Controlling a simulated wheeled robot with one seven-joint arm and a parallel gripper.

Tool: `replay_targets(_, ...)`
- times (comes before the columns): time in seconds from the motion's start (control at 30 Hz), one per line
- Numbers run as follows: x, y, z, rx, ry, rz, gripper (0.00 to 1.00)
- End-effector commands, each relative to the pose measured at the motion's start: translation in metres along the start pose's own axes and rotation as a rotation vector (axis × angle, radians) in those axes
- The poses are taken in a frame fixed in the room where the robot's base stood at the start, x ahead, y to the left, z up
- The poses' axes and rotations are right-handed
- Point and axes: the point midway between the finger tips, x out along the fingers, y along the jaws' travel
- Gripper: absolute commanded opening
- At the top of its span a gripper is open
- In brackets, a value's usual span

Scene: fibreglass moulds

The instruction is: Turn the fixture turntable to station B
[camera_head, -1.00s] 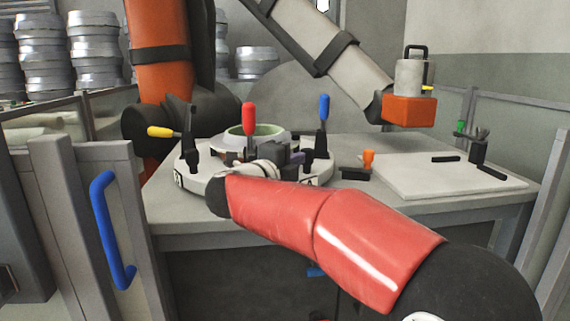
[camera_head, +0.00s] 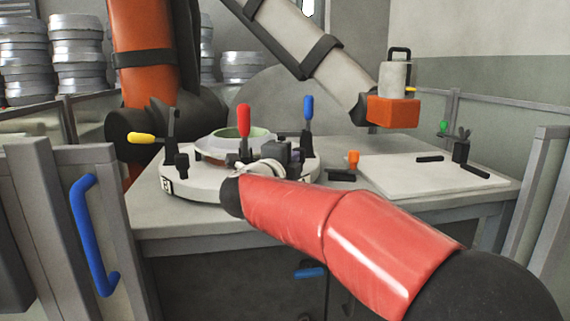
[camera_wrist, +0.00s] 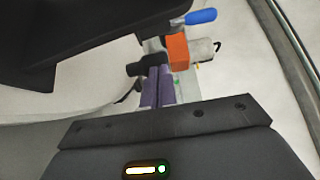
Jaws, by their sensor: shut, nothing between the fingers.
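The round pale fixture turntable (camera_head: 205,184) sits on the grey table. It carries a ring-shaped mould (camera_head: 222,143) with a greenish inside and upright clamps with yellow (camera_head: 141,138), red (camera_head: 244,120) and blue (camera_head: 308,107) handles. Small black-and-white labels are on its rim, one at the front left (camera_head: 167,186); I cannot read them surely. My gripper (camera_head: 281,152) is at the turntable's front right edge, partly hidden behind my red arm. In the wrist view its purple-grey fingers (camera_wrist: 157,88) are shut and empty. Whether they touch the turntable I cannot tell.
An orange-and-grey tool head (camera_head: 393,110) hangs from another arm over the table's right side. A white board (camera_head: 425,182) with a green-tipped clamp (camera_head: 443,127) and black bars lies below it. A small orange-handled clamp (camera_head: 353,159) stands nearby. A fence panel with a blue handle (camera_head: 90,235) is at left.

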Motion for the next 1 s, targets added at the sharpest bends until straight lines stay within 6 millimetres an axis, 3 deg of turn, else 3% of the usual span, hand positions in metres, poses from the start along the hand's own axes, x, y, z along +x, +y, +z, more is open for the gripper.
replay_targets(0.4,0.044,0.002,-0.018,0.001,-0.202,0.0,0.0)
replay_targets(1.0,0.11,0.004,-0.023,0.001,-0.502,0.0,0.0)
